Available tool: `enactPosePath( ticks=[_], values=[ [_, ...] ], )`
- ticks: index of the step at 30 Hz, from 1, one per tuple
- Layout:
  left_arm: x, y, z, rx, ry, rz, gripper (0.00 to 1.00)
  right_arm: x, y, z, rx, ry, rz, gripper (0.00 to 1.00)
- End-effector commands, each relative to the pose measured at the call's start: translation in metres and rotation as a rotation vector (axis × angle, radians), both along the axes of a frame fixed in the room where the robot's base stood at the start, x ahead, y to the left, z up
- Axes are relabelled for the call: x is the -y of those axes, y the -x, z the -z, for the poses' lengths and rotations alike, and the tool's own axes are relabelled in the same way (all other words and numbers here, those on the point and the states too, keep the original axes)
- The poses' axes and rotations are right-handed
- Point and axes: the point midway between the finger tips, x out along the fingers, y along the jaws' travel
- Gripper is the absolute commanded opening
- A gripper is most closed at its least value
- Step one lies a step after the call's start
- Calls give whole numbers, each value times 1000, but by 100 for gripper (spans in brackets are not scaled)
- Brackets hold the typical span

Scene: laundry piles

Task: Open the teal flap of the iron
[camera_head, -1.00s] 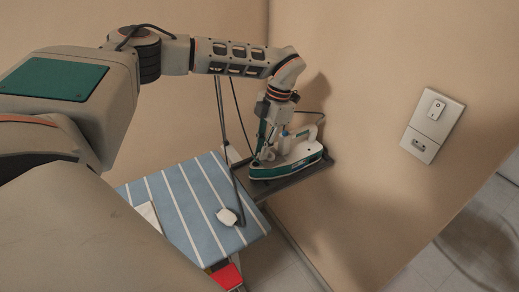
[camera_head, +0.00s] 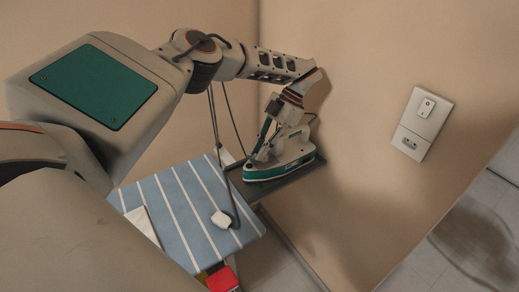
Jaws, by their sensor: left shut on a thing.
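The white and teal iron (camera_head: 293,155) sits on a dark rest at the far end of the ironing board, by the wall. My left gripper (camera_head: 258,153) is down at the iron's left upper side, tilted, and shut on a part there. A narrow teal strip (camera_head: 265,129), which looks like the teal flap, stands up beside the gripper's fingers. The fingers partly hide the flap, so its exact angle and the grip on it are hard to see. My right gripper is not in view.
The blue striped ironing board (camera_head: 180,205) runs toward me, with a white plug (camera_head: 221,219) on a dark cord lying on it. The dark rest (camera_head: 316,166) is close to the wall. A wall switch plate (camera_head: 422,123) is at right. A red item (camera_head: 222,279) shows below the board.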

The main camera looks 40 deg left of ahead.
Motion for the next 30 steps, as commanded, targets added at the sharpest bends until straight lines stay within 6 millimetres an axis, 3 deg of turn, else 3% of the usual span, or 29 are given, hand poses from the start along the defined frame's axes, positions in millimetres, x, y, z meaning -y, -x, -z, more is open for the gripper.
enactPosePath(
  ticks=[10, 11, 12, 13, 23, 30],
  values=[
    [0, -1, -1, 1, 0, 0, 0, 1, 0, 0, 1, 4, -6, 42],
    [0, -1, -1, 1, 0, 0, 18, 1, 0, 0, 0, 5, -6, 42],
    [0, -1, -1, 0, 0, 0, 28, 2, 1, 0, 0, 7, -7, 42],
    [0, 0, -1, 0, 0, 0, 29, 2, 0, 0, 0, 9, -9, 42],
    [0, -1, -1, 0, 0, 0, 29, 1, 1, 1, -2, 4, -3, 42],
    [7, -16, -23, 5, -2, 0, 29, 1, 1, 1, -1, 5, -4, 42]
  ],
)
